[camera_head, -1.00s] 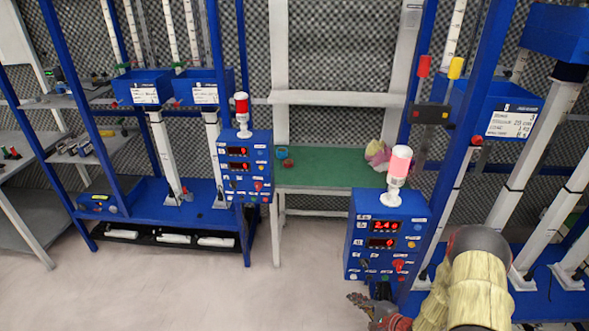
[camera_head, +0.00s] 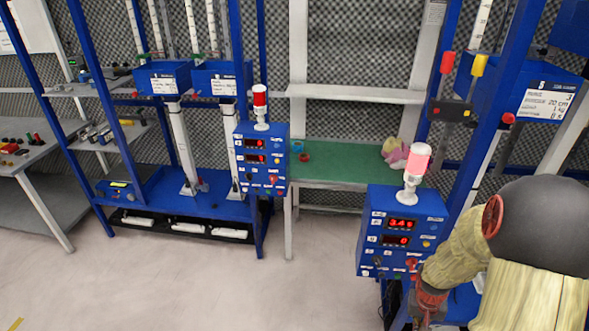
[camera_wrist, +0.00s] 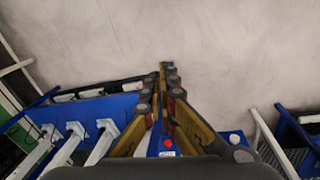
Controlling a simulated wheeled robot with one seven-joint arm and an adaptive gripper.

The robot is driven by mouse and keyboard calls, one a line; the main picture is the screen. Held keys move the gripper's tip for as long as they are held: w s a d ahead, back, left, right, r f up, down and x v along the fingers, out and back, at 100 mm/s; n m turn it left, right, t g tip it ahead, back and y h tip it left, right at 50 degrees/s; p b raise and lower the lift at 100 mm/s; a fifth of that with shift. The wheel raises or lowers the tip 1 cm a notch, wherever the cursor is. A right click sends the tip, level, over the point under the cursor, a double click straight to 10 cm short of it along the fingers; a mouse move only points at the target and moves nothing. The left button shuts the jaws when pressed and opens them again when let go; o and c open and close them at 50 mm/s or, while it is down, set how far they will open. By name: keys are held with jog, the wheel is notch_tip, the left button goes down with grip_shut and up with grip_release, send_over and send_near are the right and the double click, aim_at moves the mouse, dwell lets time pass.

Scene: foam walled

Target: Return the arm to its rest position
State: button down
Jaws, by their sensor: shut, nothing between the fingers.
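My arm (camera_head: 535,300), with a pale yellow rough cover and a large black joint, fills the lower right of the head view. Its dark red lower part hangs in front of the lower side of the right blue control box (camera_head: 402,225). I cannot tell whether they touch. My gripper (camera_wrist: 166,72) shows in the wrist view with its yellow and grey fingers together, shut and empty. It points over the pale floor (camera_wrist: 225,50). The fingertips are not clear in the head view.
A second blue control box (camera_head: 262,160) with a red lamp stands left of a green-topped table (camera_head: 340,165). Blue frames (camera_head: 245,215) stand at left and right. A grey table (camera_head: 30,160) is at far left. The floor (camera_head: 200,285) at front left is open.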

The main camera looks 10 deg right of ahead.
jog(key=s+a+r+n+t, duration=0.2)
jog(key=a+r, duration=0.6)
jog(key=r, duration=0.2)
jog(key=s+a+r+n+t+y, duration=0.1)
jog(key=s+a+r+t, duration=0.1)
jog(key=a+r, duration=0.5)
jog(key=s+a+r+n+t, duration=0.1)
jog(key=s+a+r+n, duration=0.1)
jog(key=a+r, duration=0.6)
notch_tip(320, 180, up, 8)
jog(key=shift+s+a+f+n+t+y, duration=0.25)
jog(key=shift+s+a+n+t+y, duration=0.05)
jog(key=shift+s+t+y, duration=0.15)
jog(key=shift+d, duration=0.1)
